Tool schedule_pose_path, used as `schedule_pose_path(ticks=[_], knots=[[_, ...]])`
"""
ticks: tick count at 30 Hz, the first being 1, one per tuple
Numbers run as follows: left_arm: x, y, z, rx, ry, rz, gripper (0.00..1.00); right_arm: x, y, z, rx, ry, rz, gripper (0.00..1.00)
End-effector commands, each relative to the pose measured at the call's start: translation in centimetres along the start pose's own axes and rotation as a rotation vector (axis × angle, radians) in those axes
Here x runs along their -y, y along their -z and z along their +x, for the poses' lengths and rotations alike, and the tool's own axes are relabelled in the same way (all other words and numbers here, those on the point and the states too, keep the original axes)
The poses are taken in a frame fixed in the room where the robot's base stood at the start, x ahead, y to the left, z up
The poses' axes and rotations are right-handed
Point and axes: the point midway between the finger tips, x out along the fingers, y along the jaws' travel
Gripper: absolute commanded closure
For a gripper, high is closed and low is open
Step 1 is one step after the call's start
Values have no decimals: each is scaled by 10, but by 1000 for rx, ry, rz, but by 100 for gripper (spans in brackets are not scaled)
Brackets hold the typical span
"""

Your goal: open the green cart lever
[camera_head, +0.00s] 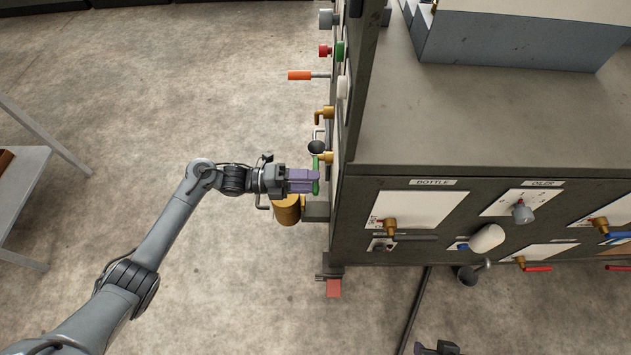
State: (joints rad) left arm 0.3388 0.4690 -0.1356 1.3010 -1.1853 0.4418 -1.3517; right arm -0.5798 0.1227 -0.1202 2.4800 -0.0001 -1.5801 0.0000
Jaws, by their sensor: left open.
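The green lever (316,188) sticks out from the left side of the dark cart (363,240), by a brass valve (327,157). It stands roughly upright in the picture. My left gripper (316,180) reaches in from the left, with its purple fingers at the lever. The fingers are open and hide part of the lever's middle. I cannot tell whether they touch it. A dark piece at the bottom edge (437,349) looks like part of my right gripper; its fingers cannot be made out.
An orange-handled lever (300,75), a red knob (325,51) and another brass valve (325,114) jut from the same side. A brass-coloured cylinder (286,210) hangs just below my left gripper. A grey table (28,190) stands far left. The floor between is clear.

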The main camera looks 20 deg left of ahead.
Motion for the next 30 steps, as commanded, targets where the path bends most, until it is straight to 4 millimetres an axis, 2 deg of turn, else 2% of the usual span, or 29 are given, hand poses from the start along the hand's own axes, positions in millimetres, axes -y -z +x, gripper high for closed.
schedule_pose_path(ticks=[6,16,26,30], knots=[[0,0,16,0,1,1,51,-1,-2,4,2,-3,-4,51],[1,0,18,0,0,0,51,0,-2,4,1,0,0,51],[0,0,18,0,0,0,100,2,-1,4,0,5,6,51],[0,0,18,0,0,0,100,2,-1,4,0,5,7,51]])
